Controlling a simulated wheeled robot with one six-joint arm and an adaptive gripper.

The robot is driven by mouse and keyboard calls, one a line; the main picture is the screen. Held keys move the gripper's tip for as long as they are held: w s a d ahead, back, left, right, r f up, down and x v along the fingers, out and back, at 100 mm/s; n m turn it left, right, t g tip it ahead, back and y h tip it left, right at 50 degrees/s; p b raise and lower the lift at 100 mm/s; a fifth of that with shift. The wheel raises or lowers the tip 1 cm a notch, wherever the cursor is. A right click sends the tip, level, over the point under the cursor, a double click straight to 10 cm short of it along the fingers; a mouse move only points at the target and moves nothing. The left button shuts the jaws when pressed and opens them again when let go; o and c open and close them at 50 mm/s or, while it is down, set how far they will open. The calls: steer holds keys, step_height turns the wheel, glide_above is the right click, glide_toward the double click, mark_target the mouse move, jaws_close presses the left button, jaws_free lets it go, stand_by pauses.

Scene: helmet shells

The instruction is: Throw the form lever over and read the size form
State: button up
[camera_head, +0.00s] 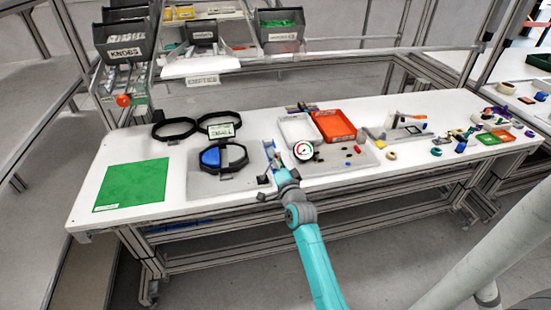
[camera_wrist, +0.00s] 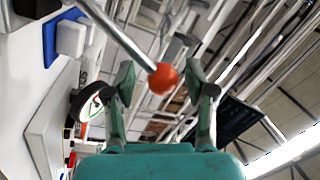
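The form lever shows in the wrist view as a metal rod (camera_wrist: 118,34) ending in an orange-red ball knob (camera_wrist: 163,79). My gripper (camera_wrist: 160,74) has its two fingers on either side of the knob, with visible gaps, so it looks open and not closed on it. In the head view my gripper (camera_head: 270,158) is beside the size form (camera_head: 222,158), a black ring around a blue and white inside on a grey plate. A round dial (camera_head: 303,150) with a red and green face stands to the right; its reading is too small to tell. The dial also shows in the wrist view (camera_wrist: 90,104).
A green mat (camera_head: 132,184) lies at the left of the white table (camera_head: 90,205). Two black rings (camera_head: 174,129) lie behind the form. White (camera_head: 298,129) and orange (camera_head: 333,126) trays stand behind the dial. Small parts crowd the right side; bins (camera_head: 126,43) hang above.

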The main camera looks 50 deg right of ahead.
steer(key=v, duration=1.2)
stand_by(0.6)
steer(key=s+a+f+n+y, duration=0.2)
steer(key=s+a+f+n, duration=0.15)
steer(key=s+a, duration=0.45)
steer(key=s+a+f+n+y, duration=0.2)
steer(key=s+a+f+n, duration=0.15)
steer(key=s+a, duration=0.5)
steer(key=s+a+r+n+g+y, duration=0.1)
steer(key=s+a+r+n+y, duration=0.1)
steer(key=s+a+n, duration=0.3)
steer(key=s+a+r+n+g+y, duration=0.1)
steer(key=s+a+r+n+y, duration=0.2)
steer(key=s, duration=1)
steer(key=a+r+n, duration=0.1)
steer(key=a+n, duration=0.2)
steer(key=a, duration=0.1)
steer(key=shift+y, duration=0.3)
